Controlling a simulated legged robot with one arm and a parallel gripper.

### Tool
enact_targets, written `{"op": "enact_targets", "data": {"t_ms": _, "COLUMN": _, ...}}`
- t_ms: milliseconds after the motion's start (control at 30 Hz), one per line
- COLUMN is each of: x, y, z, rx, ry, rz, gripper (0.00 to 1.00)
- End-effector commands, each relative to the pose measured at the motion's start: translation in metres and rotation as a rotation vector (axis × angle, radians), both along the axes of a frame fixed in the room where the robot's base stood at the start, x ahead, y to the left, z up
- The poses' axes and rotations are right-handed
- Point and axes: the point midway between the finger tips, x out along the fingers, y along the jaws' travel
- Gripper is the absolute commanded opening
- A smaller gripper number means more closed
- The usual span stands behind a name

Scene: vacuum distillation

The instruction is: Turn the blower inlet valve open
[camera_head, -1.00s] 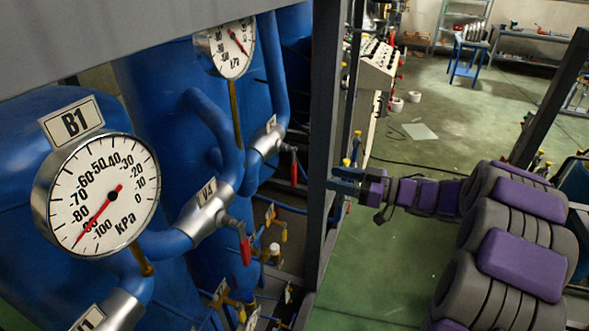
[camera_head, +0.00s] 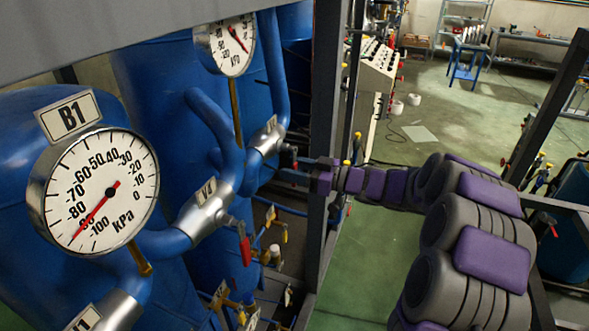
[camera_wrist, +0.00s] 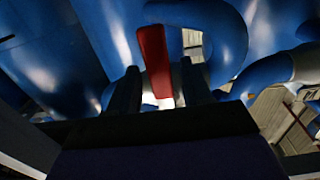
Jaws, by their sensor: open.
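In the wrist view, a red valve handle (camera_wrist: 155,60) stands between the two dark fingers of my gripper (camera_wrist: 160,82), with a gap on each side. In the head view, my gripper (camera_head: 290,170) reaches left past a dark upright post, toward the far pipe with a silver valve body (camera_head: 265,137). The handle there is mostly hidden by the fingers. A nearer silver valve (camera_head: 205,210) has a red lever (camera_head: 245,250) hanging down, apart from my gripper. No label naming the blower inlet is readable.
The dark upright post (camera_head: 325,110) stands close beside my arm. Blue tanks (camera_head: 150,90) and pipes fill the left. A gauge marked B1 (camera_head: 95,190) is in front. Smaller yellow-handled valves (camera_head: 283,236) sit lower.

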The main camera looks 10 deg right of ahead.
Motion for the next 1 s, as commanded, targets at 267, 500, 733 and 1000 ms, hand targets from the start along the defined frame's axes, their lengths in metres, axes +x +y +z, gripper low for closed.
{"op": "enact_targets", "data": {"t_ms": 267, "x": 0.0002, "y": 0.0003, "z": 0.0002, "rx": 0.001, "ry": -0.001, "rz": 0.000, "gripper": 0.46}}
{"op": "enact_targets", "data": {"t_ms": 500, "x": 0.0002, "y": 0.0003, "z": 0.0001, "rx": 0.001, "ry": -0.001, "rz": 0.000, "gripper": 0.23}}
{"op": "enact_targets", "data": {"t_ms": 733, "x": 0.0006, "y": 0.0000, "z": 0.0002, "rx": 0.001, "ry": -0.001, "rz": 0.000, "gripper": 0.01}}
{"op": "enact_targets", "data": {"t_ms": 1000, "x": 0.0009, "y": -0.0001, "z": 0.0004, "rx": 0.002, "ry": -0.001, "rz": -0.001, "gripper": 0.00}}
